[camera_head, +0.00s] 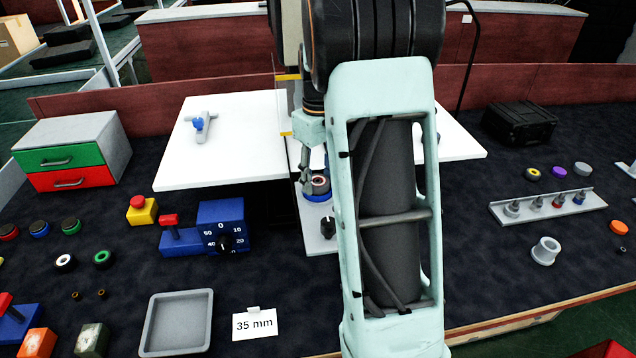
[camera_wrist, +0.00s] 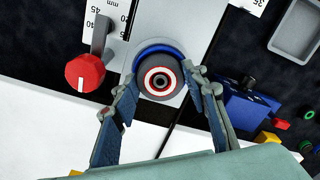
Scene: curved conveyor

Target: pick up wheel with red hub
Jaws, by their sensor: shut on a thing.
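The wheel with red hub (camera_wrist: 148,94) is dark with a red and white ring around a dark centre. In the wrist view it lies between the fingertips of my gripper (camera_wrist: 161,80), which is shut on it from both sides. A blue round part (camera_wrist: 157,47) shows around its far edge, at the end of a grey plate (camera_wrist: 190,20). In the head view the wheel (camera_head: 320,181) shows just left of my arm, above the blue part (camera_head: 318,197). My gripper (camera_head: 313,180) is partly hidden there. I cannot tell whether the wheel touches the blue part.
A red knob (camera_wrist: 85,72) stands beside the plate in the wrist view. A blue dial box (camera_head: 222,226), grey tray (camera_head: 177,322) and 35 mm card (camera_head: 255,325) are to the left. A pegged rack (camera_head: 548,207) is to the right. My arm hides the middle of the table.

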